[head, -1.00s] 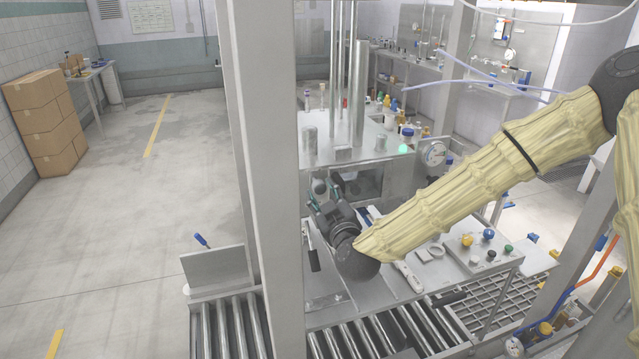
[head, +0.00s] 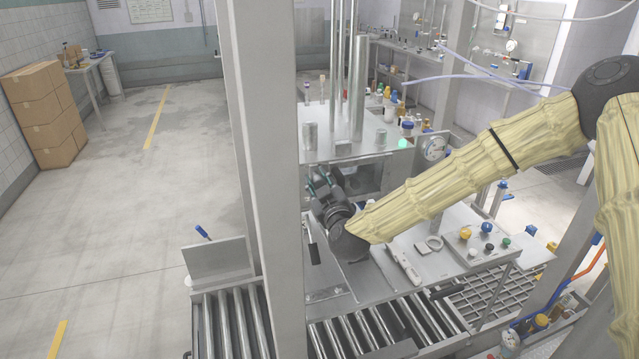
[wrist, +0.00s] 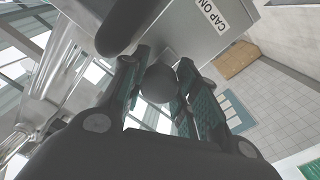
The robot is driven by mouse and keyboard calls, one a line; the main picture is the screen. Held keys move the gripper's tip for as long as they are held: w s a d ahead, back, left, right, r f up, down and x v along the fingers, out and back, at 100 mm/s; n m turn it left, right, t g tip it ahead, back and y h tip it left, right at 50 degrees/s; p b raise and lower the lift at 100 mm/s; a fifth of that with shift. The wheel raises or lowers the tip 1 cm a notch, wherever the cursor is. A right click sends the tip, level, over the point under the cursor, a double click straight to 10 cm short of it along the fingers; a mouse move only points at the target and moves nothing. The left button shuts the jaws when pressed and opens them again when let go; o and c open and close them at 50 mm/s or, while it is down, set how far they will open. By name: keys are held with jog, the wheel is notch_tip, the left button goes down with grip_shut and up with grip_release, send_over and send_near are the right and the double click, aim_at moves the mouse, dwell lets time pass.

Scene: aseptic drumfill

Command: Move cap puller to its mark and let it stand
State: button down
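My gripper (head: 322,180) is in front of the filling machine, at the left end of my arm, with its teal-padded fingers pointing away from me. In the wrist view, the fingers (wrist: 162,80) close around a dark round knob (wrist: 159,86), which I take to be part of the cap puller. A dark rounded cylinder (wrist: 112,25) shows beside it; I cannot tell if it is the same piece. The puller's lower part and its mark are hidden or cannot be made out.
A grey box labelled "CAP ON" (wrist: 208,22) is close to the fingers. A grey post (head: 262,180) stands left; rollers (head: 390,330) run in front.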

notch_tip(320, 180, down, 5)
jog(key=b, duration=0.3)
jog(key=shift+r, duration=0.1)
jog(key=c, duration=1.3)
grip_release()
jog(key=shift+s, duration=0.1)
jog(key=v, duration=1.2)
jog(key=shift+r, duration=0.1)
